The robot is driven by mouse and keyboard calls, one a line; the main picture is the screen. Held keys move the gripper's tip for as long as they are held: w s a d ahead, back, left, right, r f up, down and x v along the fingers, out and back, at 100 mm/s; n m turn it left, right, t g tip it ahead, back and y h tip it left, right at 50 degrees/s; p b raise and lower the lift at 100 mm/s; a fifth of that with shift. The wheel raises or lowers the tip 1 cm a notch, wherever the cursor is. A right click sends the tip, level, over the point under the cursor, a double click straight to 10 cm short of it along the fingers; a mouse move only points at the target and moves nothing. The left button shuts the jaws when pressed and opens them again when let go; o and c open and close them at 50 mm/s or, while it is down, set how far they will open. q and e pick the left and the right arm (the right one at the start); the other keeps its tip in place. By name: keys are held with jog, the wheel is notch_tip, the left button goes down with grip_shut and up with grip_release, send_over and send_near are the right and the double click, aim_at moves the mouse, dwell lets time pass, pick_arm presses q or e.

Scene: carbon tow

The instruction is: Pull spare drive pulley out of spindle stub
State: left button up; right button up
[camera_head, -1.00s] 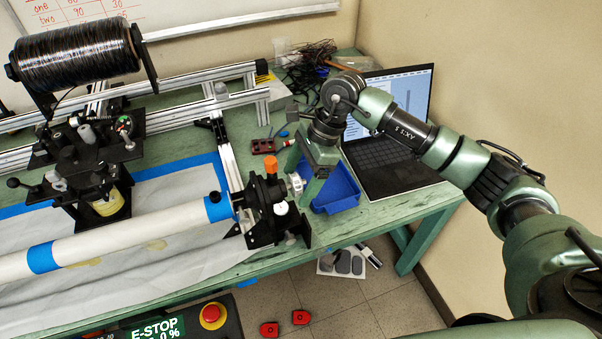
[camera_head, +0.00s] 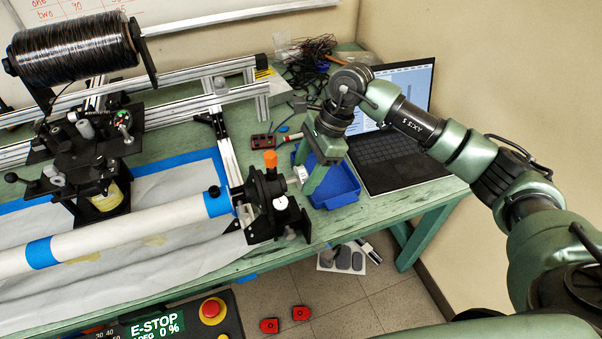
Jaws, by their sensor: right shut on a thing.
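The spare drive pulley (camera_head: 301,174) is a small silvery-white part at the right end of the black spindle housing (camera_head: 266,199). My right gripper (camera_head: 307,182) is shut on the pulley, with its green fingers pointing down and covering part of it. The short spindle stub (camera_head: 291,181) shows between the housing and the pulley. The pulley sits to the right of the housing; I cannot tell whether it is fully clear of the stub. My left gripper is not in view.
A blue bin (camera_head: 335,187) lies just right of and behind the pulley. An open laptop (camera_head: 395,158) stands further right. A red tray (camera_head: 262,141) lies behind the housing. The white tube (camera_head: 130,228) runs left from it. An E-stop panel (camera_head: 190,318) is in front.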

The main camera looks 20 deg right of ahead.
jog(key=shift+w+d+b, duration=0.1)
jog(key=shift+d+b, duration=0.55)
jog(key=shift+d, duration=1.1)
jog(key=shift+d+b, duration=0.8)
jog(key=shift+d, duration=0.75)
jog(key=shift+w+d+b, duration=0.1)
jog(key=shift+d+b, duration=0.6)
jog(key=shift+d, duration=0.8)
jog(key=shift+d, duration=0.1)
